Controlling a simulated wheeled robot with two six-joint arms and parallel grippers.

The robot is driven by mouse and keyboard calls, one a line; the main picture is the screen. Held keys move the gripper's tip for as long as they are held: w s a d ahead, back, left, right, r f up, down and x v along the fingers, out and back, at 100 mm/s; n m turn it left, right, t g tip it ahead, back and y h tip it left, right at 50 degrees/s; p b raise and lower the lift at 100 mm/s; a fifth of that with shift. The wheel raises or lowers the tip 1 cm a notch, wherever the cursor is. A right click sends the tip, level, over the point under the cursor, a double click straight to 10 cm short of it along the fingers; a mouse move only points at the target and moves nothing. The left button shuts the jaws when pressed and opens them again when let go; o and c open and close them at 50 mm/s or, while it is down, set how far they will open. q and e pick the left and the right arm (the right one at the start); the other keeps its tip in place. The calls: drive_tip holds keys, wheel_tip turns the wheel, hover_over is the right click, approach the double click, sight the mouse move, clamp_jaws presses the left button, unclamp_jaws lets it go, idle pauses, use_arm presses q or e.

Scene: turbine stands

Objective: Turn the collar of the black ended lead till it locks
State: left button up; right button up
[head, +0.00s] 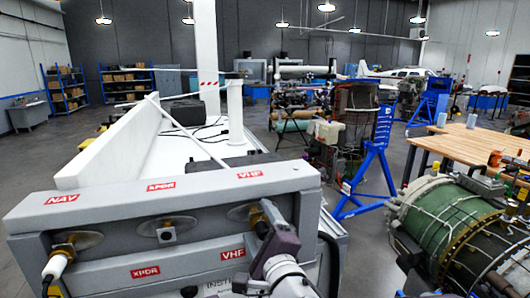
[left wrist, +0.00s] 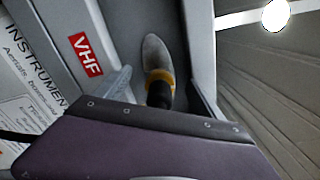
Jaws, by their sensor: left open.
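The black end of a lead (left wrist: 159,96) shows in the left wrist view, with a yellow-brass collar (left wrist: 160,77) at the VHF socket's grey oval plate (left wrist: 154,52). My left gripper (left wrist: 163,92) is open, with one finger on each side of the black end. A gap shows on both sides, and the purple gripper body hides the rest of the lead. In the head view my left gripper (head: 264,217) is at the right-hand VHF socket of the grey panel (head: 120,205) and covers most of the connector. My right gripper is not in view.
A white-ended lead (head: 56,266) sits at the NAV socket on the left. The middle XPDR socket (head: 168,235) has no lead on it. A green turbine (head: 440,230) stands on the right. A wooden bench (head: 480,142) and blue stand (head: 374,165) are further back.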

sight(264, 236)
use_arm(q)
drive_tip(key=shift+s+d, duration=0.25)
drive_tip(key=shift+s, duration=0.25)
drive_tip(key=shift+b+v, duration=0.6)
drive_tip(key=shift+v, duration=1.4)
drive_tip(key=shift+a, duration=0.1)
drive_tip(key=c, duration=0.4)
drive_tip(key=m+p, duration=0.2)
drive_tip(key=m, duration=0.1)
drive_tip(key=s+m+p, duration=0.1)
drive_tip(key=m+p, duration=0.2)
drive_tip(key=s+d+m+p, duration=0.1)
drive_tip(key=m+p, duration=0.1)
drive_tip(key=m, duration=0.2)
drive_tip(key=shift+s+d+r, duration=0.1)
drive_tip(key=shift+d+r, duration=0.05)
drive_tip(key=shift+r, duration=0.2)
drive_tip(key=w+m, duration=0.1)
drive_tip(key=w, duration=0.1)
drive_tip(key=w+a, duration=0.1)
drive_tip(key=w, duration=0.1)
drive_tip(key=w+a+m, duration=0.1)
drive_tip(key=w, duration=0.2)
drive_tip(key=shift+w+a+f+m+p, duration=0.1)
drive_tip(key=shift+a+f+m+p, duration=0.2)
drive_tip(key=shift+f, duration=0.1)
